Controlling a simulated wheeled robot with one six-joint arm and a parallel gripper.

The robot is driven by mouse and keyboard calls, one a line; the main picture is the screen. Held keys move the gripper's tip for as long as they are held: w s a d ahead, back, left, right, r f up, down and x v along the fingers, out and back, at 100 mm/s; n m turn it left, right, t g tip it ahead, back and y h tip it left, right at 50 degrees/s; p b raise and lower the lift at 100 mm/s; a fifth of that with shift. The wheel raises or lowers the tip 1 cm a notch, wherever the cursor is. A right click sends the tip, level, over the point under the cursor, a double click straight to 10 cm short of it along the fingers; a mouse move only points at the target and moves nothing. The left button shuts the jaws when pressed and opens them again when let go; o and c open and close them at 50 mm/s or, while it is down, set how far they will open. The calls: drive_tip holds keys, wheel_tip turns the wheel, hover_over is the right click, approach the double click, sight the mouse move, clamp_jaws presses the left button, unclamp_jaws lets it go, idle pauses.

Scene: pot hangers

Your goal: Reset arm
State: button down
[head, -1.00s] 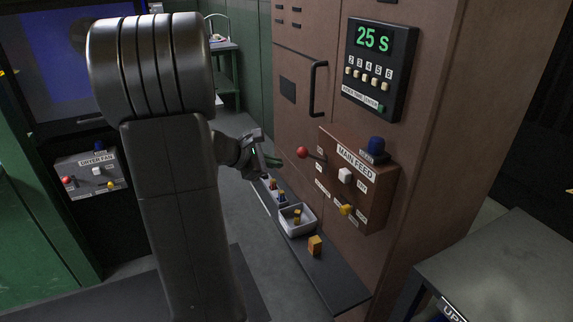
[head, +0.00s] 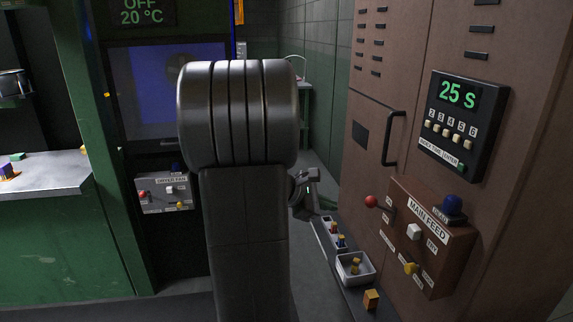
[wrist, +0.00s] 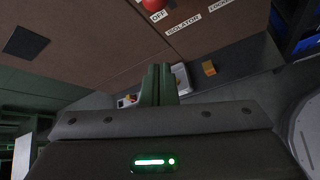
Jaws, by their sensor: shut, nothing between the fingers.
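My gripper (head: 322,203) is at the end of my arm, partly hidden behind my own thick arm links in the head view. In the wrist view its two green fingers (wrist: 158,84) are together with nothing between them. The fingertips point toward the brown cabinet, near the red-knobbed lever (head: 371,201) of the MAIN FEED box (head: 437,262), and appear apart from both. The red knob also shows at the top of the wrist view (wrist: 153,4).
A low shelf (head: 359,302) along the cabinet foot holds a white tray (head: 371,276) and a yellow block (head: 371,299). A 25 S timer (head: 461,118) and black handle (head: 392,138) are on the cabinet. A DRYER FAN box (head: 166,194) and grey-topped counter (head: 55,180) stand left.

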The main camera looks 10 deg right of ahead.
drive_tip(key=d+f+n+t+h+b, duration=0.1)
drive_tip(key=d+f+h+b, duration=0.6)
drive_tip(key=f+b, duration=0.3)
drive_tip(key=shift+d+h+b, duration=0.3)
drive_tip(key=shift+d+b, duration=0.25)
drive_tip(key=shift+b, duration=0.95)
